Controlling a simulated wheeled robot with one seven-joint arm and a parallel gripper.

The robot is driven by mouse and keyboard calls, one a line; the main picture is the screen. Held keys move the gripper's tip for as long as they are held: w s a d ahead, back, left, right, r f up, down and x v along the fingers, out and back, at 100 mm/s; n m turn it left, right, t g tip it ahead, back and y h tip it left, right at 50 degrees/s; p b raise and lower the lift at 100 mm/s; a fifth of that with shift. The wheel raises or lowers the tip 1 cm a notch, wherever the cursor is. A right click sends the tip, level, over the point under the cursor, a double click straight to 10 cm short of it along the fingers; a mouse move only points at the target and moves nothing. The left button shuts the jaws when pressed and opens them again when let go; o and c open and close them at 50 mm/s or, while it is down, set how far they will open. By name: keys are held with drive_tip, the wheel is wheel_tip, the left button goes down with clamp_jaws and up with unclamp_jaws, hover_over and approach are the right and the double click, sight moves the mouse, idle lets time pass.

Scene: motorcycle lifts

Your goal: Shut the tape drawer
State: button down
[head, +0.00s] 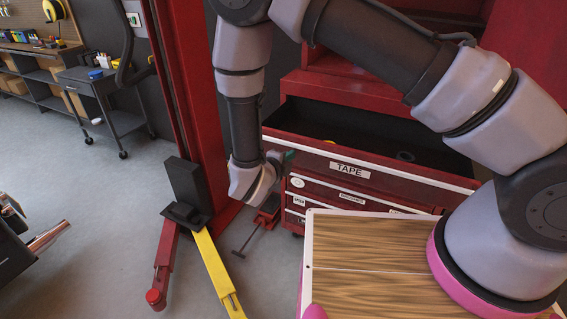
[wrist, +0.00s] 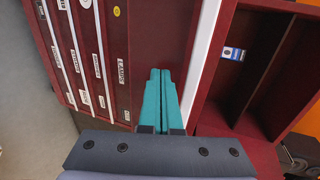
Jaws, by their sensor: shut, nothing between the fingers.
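The tape drawer (head: 350,168) is the top drawer of a red cabinet in the head view. It stands pulled out, with its dark interior showing and a few small items inside. Its front carries a TAPE label and a white strip along the top. My gripper (head: 289,157) is at the left end of this front, with teal fingers. In the wrist view the fingers (wrist: 158,98) are pressed together, empty, and point at a plain red panel beside a white strip. I cannot tell whether the fingertips touch the panel.
Lower labelled drawers (wrist: 85,60) look closed. An open red shelf space (wrist: 265,60) lies beyond the white strip. A red lift post (head: 190,90) stands left of my gripper, with a yellow lift arm (head: 215,270) on the floor. A black cart (head: 100,95) stands at the back left.

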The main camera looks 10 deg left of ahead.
drive_tip(key=shift+w+d, duration=0.15)
drive_tip(key=shift+w, duration=0.15)
hover_over(321, 128)
drive_tip(key=shift+s, duration=0.35)
drive_tip(key=shift+w+r, duration=0.15)
drive_tip(key=shift+w, duration=0.15)
drive_tip(key=shift+w+r, duration=0.1)
idle(0.3)
